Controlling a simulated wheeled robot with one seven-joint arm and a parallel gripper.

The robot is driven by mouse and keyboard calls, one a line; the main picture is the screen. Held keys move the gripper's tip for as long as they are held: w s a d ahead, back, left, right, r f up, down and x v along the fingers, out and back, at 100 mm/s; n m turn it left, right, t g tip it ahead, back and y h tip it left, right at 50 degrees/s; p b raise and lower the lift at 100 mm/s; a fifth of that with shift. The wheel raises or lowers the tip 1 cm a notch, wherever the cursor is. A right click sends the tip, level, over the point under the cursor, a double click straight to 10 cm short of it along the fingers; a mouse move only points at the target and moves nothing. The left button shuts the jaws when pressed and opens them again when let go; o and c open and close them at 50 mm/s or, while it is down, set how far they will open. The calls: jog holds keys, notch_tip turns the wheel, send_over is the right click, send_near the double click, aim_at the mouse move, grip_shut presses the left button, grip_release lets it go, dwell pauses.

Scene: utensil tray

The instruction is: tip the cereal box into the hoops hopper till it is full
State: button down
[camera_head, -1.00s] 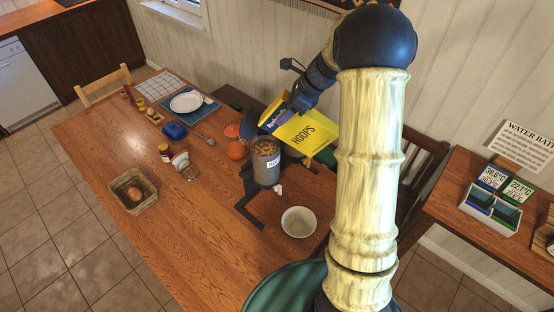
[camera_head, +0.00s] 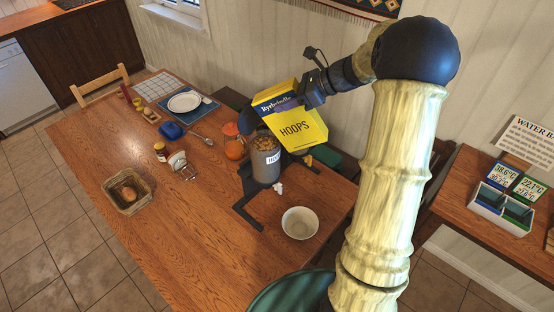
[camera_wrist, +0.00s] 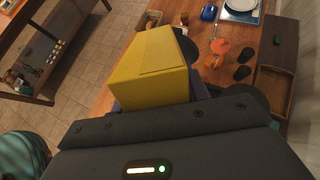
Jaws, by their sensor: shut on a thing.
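My gripper (camera_head: 312,88) is shut on the yellow cereal box (camera_head: 292,118) marked HOOPS, at its upper right. The box is tilted, beside and above the hoops hopper (camera_head: 265,165). The hopper is a grey cylinder with a label on a dark stand. Brown cereal shows up to about its rim. In the wrist view the box (camera_wrist: 152,68) fills the middle in front of my gripper and hides the hopper. I cannot see the box's opening or any cereal falling.
A white bowl (camera_head: 299,223) stands on the table in front of the hopper stand. A basket (camera_head: 126,190) is at the left. The table's front left is clear.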

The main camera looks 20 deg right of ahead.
jog(key=y+b, duration=0.1)
jog(key=t+y+b, duration=0.1)
jog(key=y+b, duration=0.1)
jog(key=t+y+b, duration=0.1)
jog(key=b, duration=0.1)
jog(key=shift+r+y, duration=0.25)
jog(key=shift+y, duration=0.15)
jog(key=shift+r+t+y+b, duration=0.1)
jog(key=shift+t+y+b, duration=0.3)
jog(key=shift+r, duration=0.3)
